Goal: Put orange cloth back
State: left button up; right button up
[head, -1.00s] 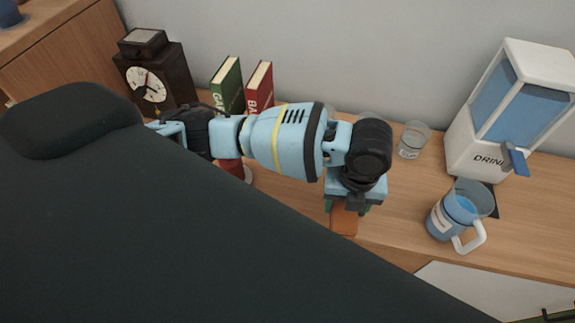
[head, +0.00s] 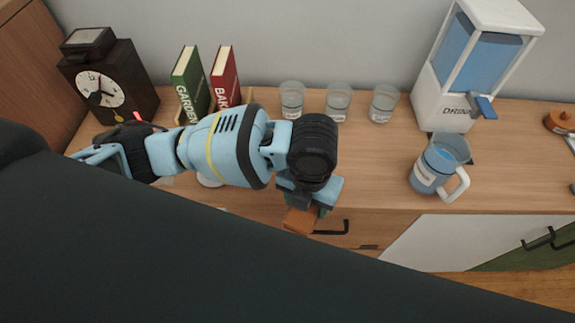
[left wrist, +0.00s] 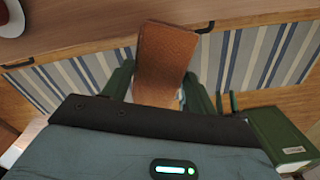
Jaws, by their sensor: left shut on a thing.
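The cloth's gripped end is hidden by the gripper. My right gripper is in neither view.
The counter (head: 360,180) bears a drink dispenser (head: 470,70), a blue measuring jug (head: 434,168), several clear glasses (head: 338,102), two books (head: 224,78) and a dark clock (head: 108,85). A black drawer handle (head: 335,228) is beside the cloth. A blue-striped surface (left wrist: 75,75) shows in the wrist view.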

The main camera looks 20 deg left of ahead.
pick_arm(q)
jog(key=w+a, duration=0.2)
jog(key=w, duration=0.1)
jog(key=w+a, duration=0.2)
jog(key=w, duration=0.2)
jog(key=w+a+f, duration=0.1)
jog(key=w+a, duration=0.2)
jog(key=shift+w+f, duration=0.1)
jog(key=shift+w, duration=0.15)
jog(key=shift+w+a+f, duration=0.15)
jog(key=shift+f, duration=0.75)
jog(key=shift+w+a+f, duration=0.1)
jog(key=shift+w+f, duration=0.05)
jog(key=shift+f, duration=0.7)
jog(key=shift+f, duration=0.15)
jog(key=o, duration=0.9)
jog(key=shift+o, duration=0.2)
notch_tip(320, 180, up, 12)
